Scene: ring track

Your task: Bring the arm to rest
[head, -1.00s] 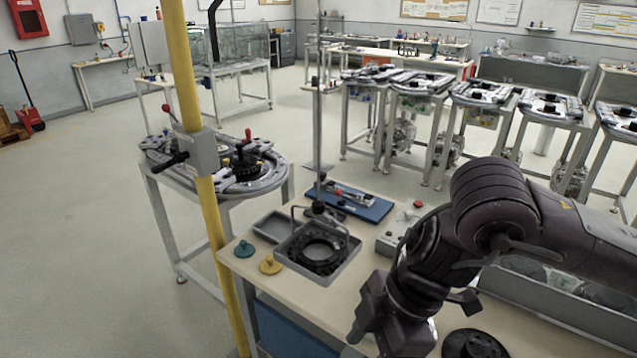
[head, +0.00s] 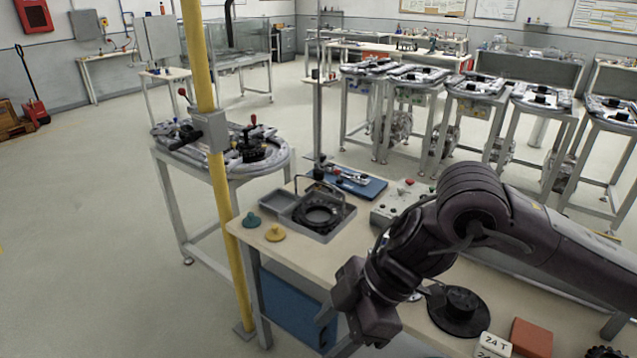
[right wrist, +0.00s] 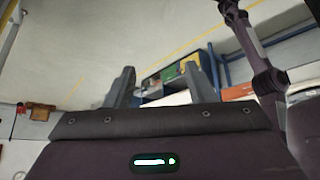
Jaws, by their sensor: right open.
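My right arm (head: 480,215) comes in from the right in the head view and bends down over the near part of the workbench. Its gripper housing (head: 365,302) hangs at the bench's front edge, and its fingers are hard to make out there. In the right wrist view the two fingers of my right gripper (right wrist: 160,85) stand apart with nothing between them, so it is open and empty. My left arm and gripper are not in view.
The workbench (head: 335,257) holds a grey tray (head: 340,231) with a black ring, teal (head: 251,220) and yellow (head: 275,232) knobbed discs, a black disc (head: 459,309) and a red block (head: 531,337). A yellow post (head: 222,220) stands left.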

